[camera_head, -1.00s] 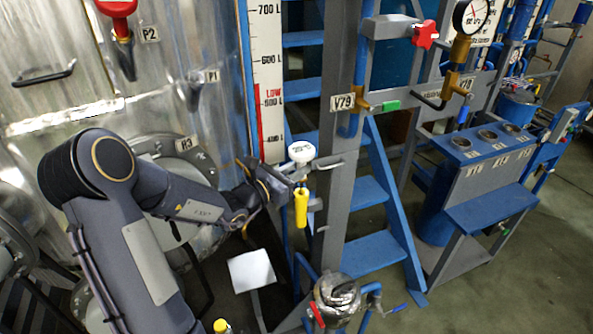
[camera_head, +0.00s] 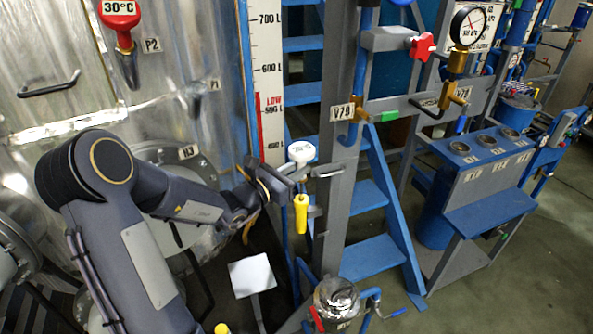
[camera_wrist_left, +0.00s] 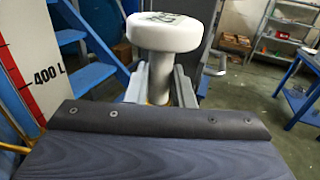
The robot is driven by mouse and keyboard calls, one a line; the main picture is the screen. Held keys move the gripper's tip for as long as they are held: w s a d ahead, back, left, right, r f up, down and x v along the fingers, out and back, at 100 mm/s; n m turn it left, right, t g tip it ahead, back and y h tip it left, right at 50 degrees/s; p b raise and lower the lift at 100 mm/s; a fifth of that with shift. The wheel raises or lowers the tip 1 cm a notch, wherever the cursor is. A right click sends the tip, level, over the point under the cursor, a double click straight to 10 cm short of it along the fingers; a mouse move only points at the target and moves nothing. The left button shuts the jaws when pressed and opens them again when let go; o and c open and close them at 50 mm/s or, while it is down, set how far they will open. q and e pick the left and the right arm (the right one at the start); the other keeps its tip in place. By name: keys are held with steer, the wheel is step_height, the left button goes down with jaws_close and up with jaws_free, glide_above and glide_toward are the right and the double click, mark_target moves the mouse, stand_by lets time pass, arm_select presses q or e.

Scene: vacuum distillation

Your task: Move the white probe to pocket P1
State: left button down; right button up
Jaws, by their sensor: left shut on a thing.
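The white probe (camera_head: 301,152) has a round white head and a yellow lower part. My left gripper (camera_head: 297,177) is shut on it and holds it upright in the air, in front of the grey post. In the left wrist view the probe's white head (camera_wrist_left: 165,32) stands above the jaws (camera_wrist_left: 160,85), which close around its stem. The pocket at label P1 (camera_head: 214,84) is on the metal tank wall, up and left of the gripper. A red probe (camera_head: 119,14) reading 30°C sits in the pocket at label P2 (camera_head: 152,45). My right gripper is not in view.
A level scale (camera_head: 269,80) and a blue frame edge stand between the probe and the P1 area. A gauge (camera_head: 468,25), valve V79 (camera_head: 343,112) and blue steps (camera_head: 372,256) are to the right. A handle (camera_head: 48,85) juts from the tank.

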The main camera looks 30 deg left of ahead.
arm_select(q)
steer(key=shift+r+p, duration=0.85)
steer(key=shift+r, duration=0.6)
steer(key=s+a+r+p, duration=0.2)
steer(key=s+r, duration=0.1)
steer(key=s, duration=0.2)
steer(key=shift+s+p, duration=0.35)
steer(key=shift+p, duration=0.05)
stand_by(0.5)
steer(key=shift+d, duration=0.1)
